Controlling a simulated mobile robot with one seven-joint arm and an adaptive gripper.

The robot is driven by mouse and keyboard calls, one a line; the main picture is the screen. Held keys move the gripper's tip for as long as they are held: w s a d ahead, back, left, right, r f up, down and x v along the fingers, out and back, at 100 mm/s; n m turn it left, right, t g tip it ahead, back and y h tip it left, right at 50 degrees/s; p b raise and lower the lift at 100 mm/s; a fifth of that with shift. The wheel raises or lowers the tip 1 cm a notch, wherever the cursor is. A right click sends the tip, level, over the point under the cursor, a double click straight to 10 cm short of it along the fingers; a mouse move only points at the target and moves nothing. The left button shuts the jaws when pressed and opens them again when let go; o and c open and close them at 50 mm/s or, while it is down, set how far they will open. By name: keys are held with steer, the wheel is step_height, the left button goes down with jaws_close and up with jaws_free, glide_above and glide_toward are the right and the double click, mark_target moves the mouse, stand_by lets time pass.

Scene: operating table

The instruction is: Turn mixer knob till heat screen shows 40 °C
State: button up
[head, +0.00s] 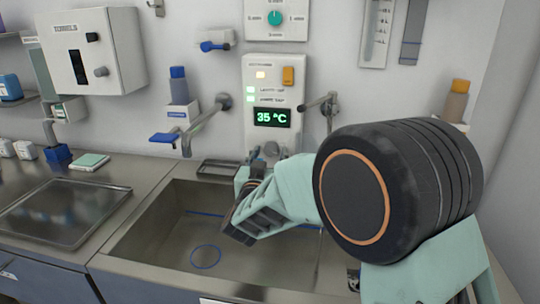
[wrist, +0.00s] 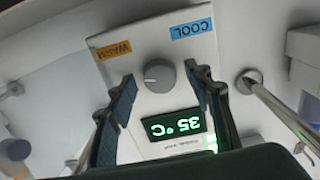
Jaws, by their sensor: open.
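The heat screen (head: 271,118) on the white wall panel reads 35 °C in green. It also shows upside down in the wrist view (wrist: 174,126). The grey round mixer knob (wrist: 159,76) sits between an orange WARM label (wrist: 114,50) and a blue COOL label (wrist: 191,28). In the head view the knob (head: 271,148) is partly hidden by my arm. My gripper (head: 256,174) is open in front of the panel. In the wrist view its fingers stand on either side of the knob, with gaps; whether they reach its depth is unclear.
A steel sink (head: 150,225) lies below the panel. A grey spout (head: 205,122) juts out left of the panel and a tap lever (head: 320,103) right of it. A dial timer (head: 275,18) hangs above. The left counter holds a green pad (head: 89,161).

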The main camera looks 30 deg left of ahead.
steer(key=c, duration=1.2)
steer(key=shift+o, duration=0.2)
steer(key=shift+f+b, duration=0.1)
steer(key=shift+b, duration=0.2)
steer(key=m+b, duration=0.2)
steer(key=b, duration=0.1)
steer(key=shift+f+m, duration=0.15)
steer(key=shift+m, duration=0.25)
steer(key=m+b, duration=0.5)
steer(key=b, duration=0.1)
steer(key=shift+a, duration=0.1)
steer(key=m+b, duration=0.4)
steer(key=m, duration=0.1)
steer(key=shift+r+b, duration=0.2)
steer(key=shift+b, duration=0.1)
steer(key=shift+r+m+b, duration=0.15)
steer(key=shift+m+b, duration=0.5)
steer(key=shift+m, duration=0.45)
